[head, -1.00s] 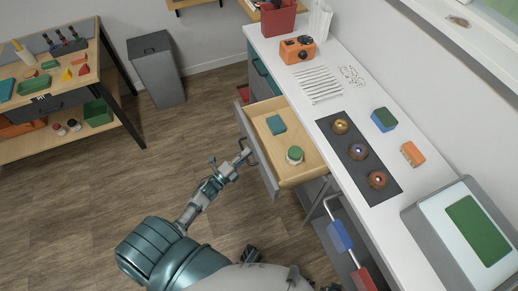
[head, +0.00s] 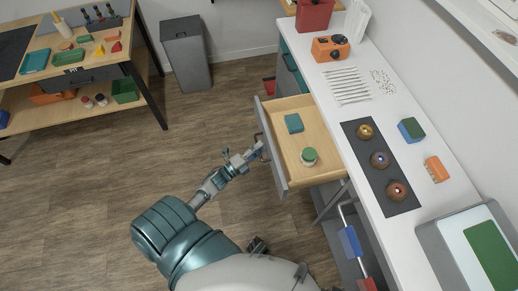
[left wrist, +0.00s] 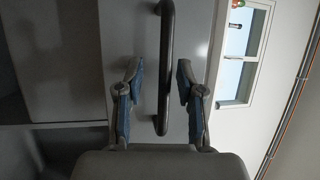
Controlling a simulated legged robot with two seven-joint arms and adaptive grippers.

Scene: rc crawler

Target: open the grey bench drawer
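The grey bench drawer (head: 273,150) stands pulled out from under the white worktop, its pale wooden inside showing. A teal block (head: 294,123) and a round green-topped container (head: 309,156) lie in it. My left gripper (head: 256,153) is at the outer side of the drawer front, by its handle. In the left wrist view the dark bar handle (left wrist: 166,70) runs between the two blue-padded fingers of the left gripper (left wrist: 162,98). The fingers are open, with a gap on each side of the bar.
The white worktop (head: 352,110) holds an orange device (head: 330,48), a dark mat (head: 387,182) with round parts, and a grey machine (head: 440,245). A grey bin (head: 187,55) and a wooden workbench (head: 85,75) stand across the room. The floor left of the drawer is clear.

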